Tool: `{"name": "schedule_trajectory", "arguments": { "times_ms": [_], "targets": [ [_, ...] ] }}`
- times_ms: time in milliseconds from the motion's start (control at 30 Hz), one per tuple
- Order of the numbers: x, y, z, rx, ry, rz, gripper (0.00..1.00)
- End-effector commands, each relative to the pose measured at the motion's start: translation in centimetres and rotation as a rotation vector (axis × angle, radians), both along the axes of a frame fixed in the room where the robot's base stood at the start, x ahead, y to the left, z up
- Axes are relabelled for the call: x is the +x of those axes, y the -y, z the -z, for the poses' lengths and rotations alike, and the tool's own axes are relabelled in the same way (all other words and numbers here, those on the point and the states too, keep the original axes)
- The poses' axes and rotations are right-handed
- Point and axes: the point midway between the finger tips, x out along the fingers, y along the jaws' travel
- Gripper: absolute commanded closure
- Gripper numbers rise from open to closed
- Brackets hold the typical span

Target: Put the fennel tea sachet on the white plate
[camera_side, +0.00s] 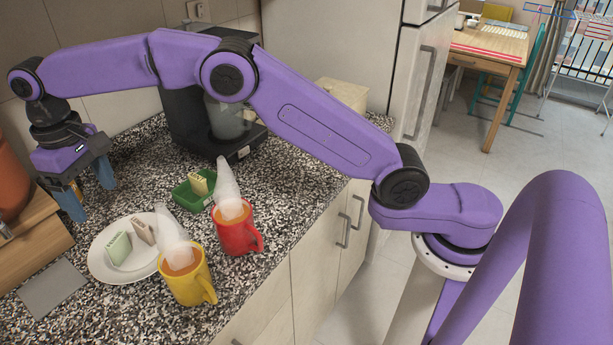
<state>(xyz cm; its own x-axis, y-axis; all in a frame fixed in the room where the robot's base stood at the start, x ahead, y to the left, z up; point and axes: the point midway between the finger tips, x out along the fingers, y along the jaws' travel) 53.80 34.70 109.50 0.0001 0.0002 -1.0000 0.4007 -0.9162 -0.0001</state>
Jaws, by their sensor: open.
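A white plate (101,266) lies on the speckled counter. A pale green sachet (119,249) and a brownish sachet (142,231) stand on it, side by side. A cream-yellow sachet (198,184) stands in a small green tray (186,199) to the right of and behind the plate. The lettering on the sachets is too small to read for certain, so I cannot tell which is fennel. My gripper (91,202) is open, fingers down, above the counter behind the plate. It appears empty and apart from the sachets.
A yellow mug (188,287) and a red mug (238,237), both steaming, stand right of the plate. A coffee machine (188,125) is at the back. A wooden stand (33,240) with a terracotta pot (12,182) is at left. A grey flat card (53,288) lies in front.

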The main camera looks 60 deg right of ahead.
Motion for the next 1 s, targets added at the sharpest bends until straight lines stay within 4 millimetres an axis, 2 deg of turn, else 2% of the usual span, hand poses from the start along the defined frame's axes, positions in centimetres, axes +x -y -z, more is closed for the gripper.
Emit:
{"name": "schedule_trajectory", "arguments": {
  "times_ms": [167, 467, 767, 1000],
  "targets": [
    [-2.8, 1.3, -1.5, 0.003, 0.003, -0.075, 0.23],
    [-10.5, 5.8, -3.1, 0.008, 0.009, -0.235, 0.23],
    [-19.8, 12.8, -2.9, 0.015, 0.017, -0.396, 0.23],
    [-27.8, 19.9, -1.4, 0.020, 0.020, -0.524, 0.23]
  ]
}}
